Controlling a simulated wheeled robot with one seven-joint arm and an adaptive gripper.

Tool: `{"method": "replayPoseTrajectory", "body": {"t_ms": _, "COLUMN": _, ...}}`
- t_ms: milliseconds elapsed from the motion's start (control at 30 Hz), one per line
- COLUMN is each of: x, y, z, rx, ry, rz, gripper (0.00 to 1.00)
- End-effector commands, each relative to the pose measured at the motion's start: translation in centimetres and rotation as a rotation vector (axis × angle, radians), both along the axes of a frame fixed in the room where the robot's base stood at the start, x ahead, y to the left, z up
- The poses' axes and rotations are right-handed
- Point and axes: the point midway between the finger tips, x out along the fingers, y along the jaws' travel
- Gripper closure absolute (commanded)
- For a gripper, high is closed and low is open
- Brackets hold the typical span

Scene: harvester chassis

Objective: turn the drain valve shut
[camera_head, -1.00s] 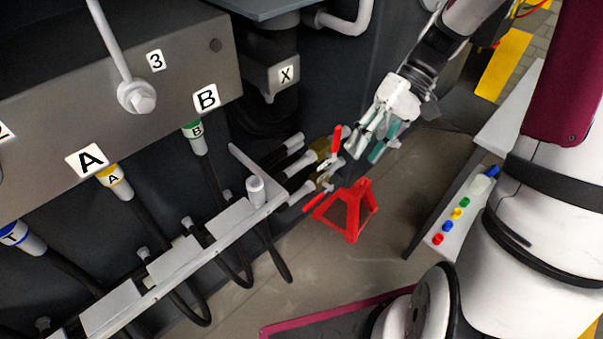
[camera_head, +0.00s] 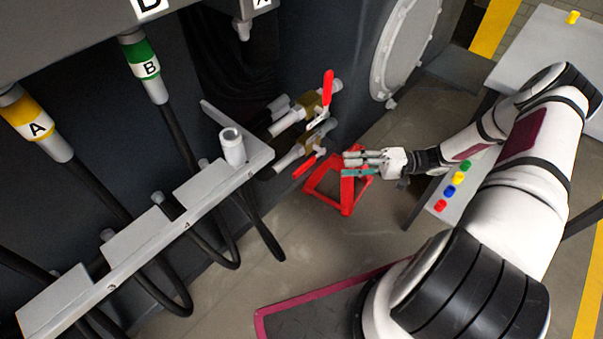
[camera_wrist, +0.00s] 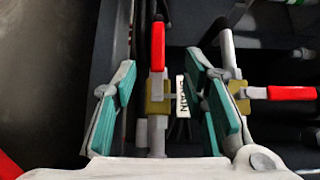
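Two valves with brass bodies and red lever handles sit on pipes by the dark chassis wall. In the head view, the upper valve (camera_head: 309,104) has its handle (camera_head: 328,87) crosswise, pointing up; the lower valve's handle (camera_head: 304,166) lies roughly along its pipe. In the wrist view, the left handle (camera_wrist: 157,46) is in line with its pipe and the right handle (camera_wrist: 292,92) points sideways. A white tag (camera_wrist: 182,96) stands between them; its sideways lettering is unclear. My gripper (camera_head: 346,163) is open and empty, its teal-padded fingers (camera_wrist: 162,64) framing the left valve in the picture, without visible contact.
A red stand (camera_head: 343,192) is on the floor just below my gripper. A grey rack (camera_head: 150,245) with hoses runs at the left. A table (camera_head: 540,50) and a panel with several coloured buttons (camera_head: 453,182) are at the right.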

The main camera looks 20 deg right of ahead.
Motion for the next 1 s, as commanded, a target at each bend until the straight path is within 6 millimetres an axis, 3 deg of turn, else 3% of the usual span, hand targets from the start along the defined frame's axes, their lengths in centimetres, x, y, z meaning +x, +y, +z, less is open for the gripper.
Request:
{"method": "replayPoseTrajectory", "body": {"t_ms": 267, "x": 0.5, "y": 1.6, "z": -0.6, "rx": 0.017, "ry": -0.011, "rz": -0.016, "gripper": 0.61}}
{"method": "replayPoseTrajectory", "body": {"t_ms": 700, "x": 2.6, "y": 9.7, "z": -0.7, "rx": 0.015, "ry": -0.009, "rz": -0.014, "gripper": 0.61}}
{"method": "replayPoseTrajectory", "body": {"t_ms": 1000, "x": 3.5, "y": 12.9, "z": -0.6, "rx": 0.013, "ry": -0.01, "rz": -0.016, "gripper": 0.61}}
